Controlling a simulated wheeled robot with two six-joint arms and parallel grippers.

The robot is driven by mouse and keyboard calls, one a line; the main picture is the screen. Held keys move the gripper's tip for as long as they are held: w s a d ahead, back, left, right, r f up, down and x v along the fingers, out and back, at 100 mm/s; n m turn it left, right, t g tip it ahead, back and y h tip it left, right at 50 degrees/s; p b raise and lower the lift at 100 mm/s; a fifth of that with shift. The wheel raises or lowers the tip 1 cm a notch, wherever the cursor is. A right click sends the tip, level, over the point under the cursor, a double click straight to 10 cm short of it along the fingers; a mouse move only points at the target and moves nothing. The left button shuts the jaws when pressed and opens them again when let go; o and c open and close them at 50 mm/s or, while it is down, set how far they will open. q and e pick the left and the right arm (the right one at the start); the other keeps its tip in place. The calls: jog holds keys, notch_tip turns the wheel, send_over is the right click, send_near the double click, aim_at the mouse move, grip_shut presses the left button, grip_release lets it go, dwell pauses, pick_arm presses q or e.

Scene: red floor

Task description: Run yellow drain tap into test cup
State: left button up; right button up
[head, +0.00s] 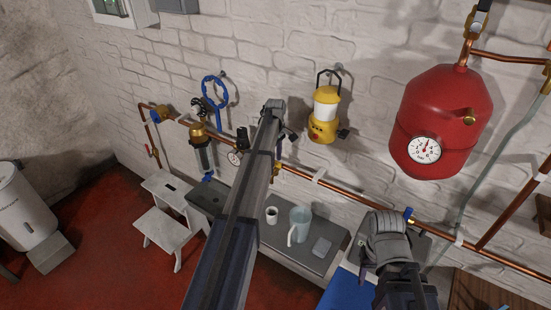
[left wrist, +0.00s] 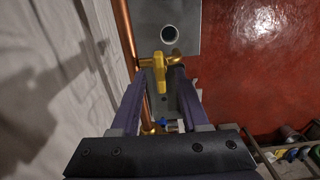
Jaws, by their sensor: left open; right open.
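The yellow drain tap (left wrist: 158,70) sits on brass fittings by the copper pipe in the left wrist view. In the head view it is mostly hidden beside my left arm. My left gripper (left wrist: 158,88) is open, its two fingers on either side of the tap; contact cannot be told. A small white cup (head: 271,214) stands upright on the grey bench, and its round mouth shows beyond the tap in the left wrist view (left wrist: 169,34). My right gripper (head: 365,264) is open near the bench's right end, its fingers partly hidden.
The grey bench (head: 325,260) also holds a pale blue jug (head: 299,222) and a flat grey item (head: 321,246). A copper pipe (head: 345,192) runs along the white brick wall. A yellow lantern (head: 324,115) and red tank (head: 440,110) hang above. A white step stool (head: 170,222) stands left.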

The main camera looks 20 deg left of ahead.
pick_arm(q)
notch_tip(320, 180, up, 7)
jog(key=p, duration=0.6)
jog(key=shift+f, duration=0.1)
jog(key=s+d+m, duration=0.8)
jog(key=s+d, duration=0.2)
jog(key=s, duration=0.4)
jog(key=s+d+m, duration=0.8)
jog(key=s+d, duration=0.2)
jog(key=s, duration=0.4)
jog(key=s+d+f+m+y+b, duration=0.1)
jog(key=s+d+f+m+b, duration=0.3)
jog(key=d+f+b, duration=0.7)
notch_tip(320, 180, down, 3)
jog(key=s+b, duration=0.2)
jog(key=b, duration=0.1)
jog(key=shift+d+f, duration=0.15)
jog(key=shift+d, duration=0.2)
jog(key=shift+w, duration=0.15)
